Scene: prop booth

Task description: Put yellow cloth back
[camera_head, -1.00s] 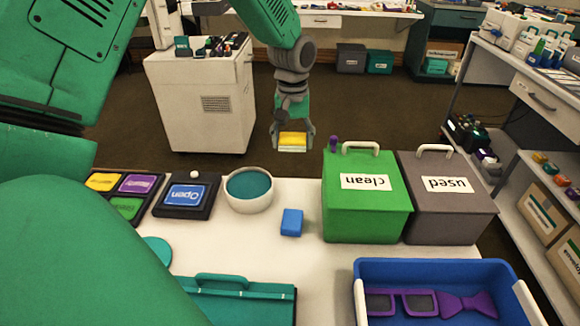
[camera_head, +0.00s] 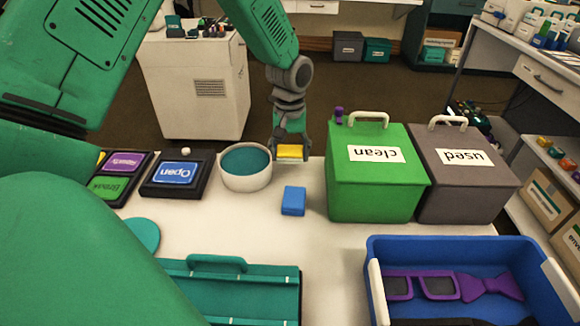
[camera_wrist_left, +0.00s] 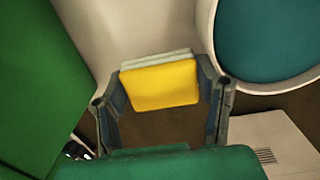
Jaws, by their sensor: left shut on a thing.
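The yellow cloth (camera_head: 290,151) is a small folded block with a pale layer along one side. My left gripper (camera_head: 291,154) is shut on it and holds it at the table's far edge, between the white bowl and the green clean box. In the left wrist view the yellow cloth (camera_wrist_left: 160,86) sits between the two fingers of my left gripper (camera_wrist_left: 163,98). The green clean box (camera_head: 376,185) has its lid on and stands to the right of the gripper. My right gripper is not in view.
A white bowl with teal inside (camera_head: 246,182) stands left of the gripper. A blue block (camera_head: 293,201) lies in front. The grey used box (camera_head: 466,187) stands right of the green one. A blue tray (camera_head: 450,246) holds purple glasses and a bow tie (camera_head: 490,286).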

